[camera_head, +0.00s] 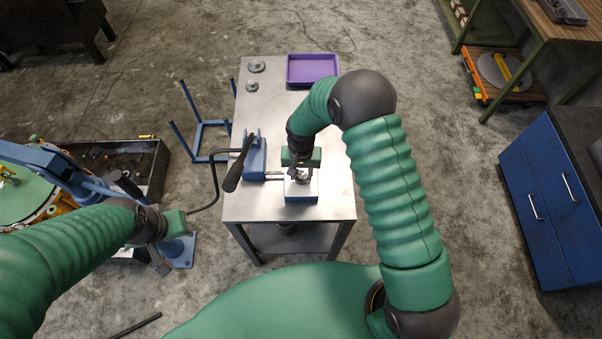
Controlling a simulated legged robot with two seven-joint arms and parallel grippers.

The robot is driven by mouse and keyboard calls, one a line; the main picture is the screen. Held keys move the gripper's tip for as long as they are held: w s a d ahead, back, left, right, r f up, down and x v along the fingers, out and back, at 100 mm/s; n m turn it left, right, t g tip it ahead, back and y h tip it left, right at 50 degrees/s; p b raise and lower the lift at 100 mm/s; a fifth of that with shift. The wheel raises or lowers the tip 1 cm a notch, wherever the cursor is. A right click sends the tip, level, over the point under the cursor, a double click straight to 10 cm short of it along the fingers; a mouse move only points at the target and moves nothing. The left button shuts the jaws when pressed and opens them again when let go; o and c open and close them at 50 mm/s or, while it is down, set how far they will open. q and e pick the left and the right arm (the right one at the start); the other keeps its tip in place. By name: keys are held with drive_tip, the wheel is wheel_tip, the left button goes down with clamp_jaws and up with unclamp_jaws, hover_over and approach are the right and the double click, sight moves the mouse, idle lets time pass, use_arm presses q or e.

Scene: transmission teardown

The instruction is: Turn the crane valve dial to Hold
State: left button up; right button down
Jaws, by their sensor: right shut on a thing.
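A blue crane (52,160) stands at the left, its arm reaching in from the left edge. I cannot make out its valve dial or any Hold mark; it may be hidden by my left arm or too small. My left gripper (160,262) is low beside the crane's blue base (182,250); its fingers are too small and dark to tell open from shut. My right gripper (300,177) points down over the front block of a blue vise (255,157) on the metal table. It is shut on a small metal part (301,179), mostly hidden by the gripper.
The metal table (285,110) carries a purple tray (313,68) and round metal parts (256,66) at its back. A dark bin (150,165) stands left, a blue cabinet (550,195) right. Floor between table and cabinet is clear.

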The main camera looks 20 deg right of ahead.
drive_tip(key=n, duration=0.4)
drive_tip(key=shift+w+r+n, duration=0.1)
drive_tip(key=shift+w+n, duration=0.1)
drive_tip(key=shift+n, duration=2.7)
drive_tip(key=c, duration=1.1)
unclamp_jaws()
drive_tip(key=shift+c, duration=0.2)
drive_tip(key=shift+o, duration=1.2)
